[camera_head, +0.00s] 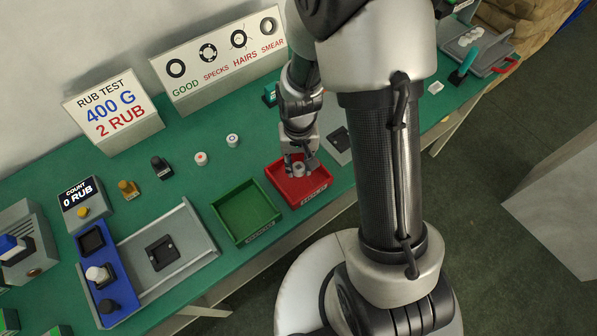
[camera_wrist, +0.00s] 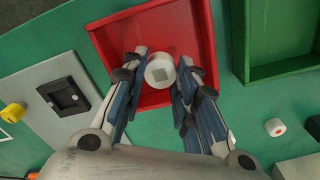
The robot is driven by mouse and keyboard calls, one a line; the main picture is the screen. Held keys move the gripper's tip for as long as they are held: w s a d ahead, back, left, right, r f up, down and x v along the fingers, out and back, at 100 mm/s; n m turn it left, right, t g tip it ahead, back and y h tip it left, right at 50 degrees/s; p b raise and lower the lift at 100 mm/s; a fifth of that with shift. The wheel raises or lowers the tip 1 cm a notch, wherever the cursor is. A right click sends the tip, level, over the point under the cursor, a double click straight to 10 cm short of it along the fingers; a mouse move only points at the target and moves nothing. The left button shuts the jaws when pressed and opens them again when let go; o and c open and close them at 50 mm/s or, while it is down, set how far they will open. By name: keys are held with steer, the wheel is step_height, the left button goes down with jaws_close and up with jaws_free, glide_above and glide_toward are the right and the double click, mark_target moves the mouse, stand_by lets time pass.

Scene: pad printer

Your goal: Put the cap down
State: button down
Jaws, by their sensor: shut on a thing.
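I cannot tell whether the cap touches the tray floor.
A green tray (camera_head: 246,212) stands left of the red one. Two white caps, one with a red mark (camera_head: 201,158) and one with a blue mark (camera_head: 232,140), stand behind it. A grey plate with a black socket (camera_head: 341,139) lies to the right.

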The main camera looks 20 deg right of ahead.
steer(key=shift+f+b, duration=0.7)
steer(key=shift+f, duration=1.35)
steer(key=shift+f, duration=0.15)
steer(key=c, duration=1.3)
jaws_free()
step_height(320, 180, up, 13)
steer(key=p, duration=0.5)
step_height(320, 180, up, 8)
steer(key=t, duration=0.1)
glide_above(299, 167)
steer(key=s, duration=0.1)
steer(key=s+r+t, duration=0.1)
steer(key=s+r, duration=0.3)
steer(key=s+r+n+t, duration=0.1)
steer(key=s+r, duration=0.4)
steer(key=s+r+n+t, duration=0.1)
steer(key=s+r, duration=0.4)
steer(key=shift+t, duration=0.3)
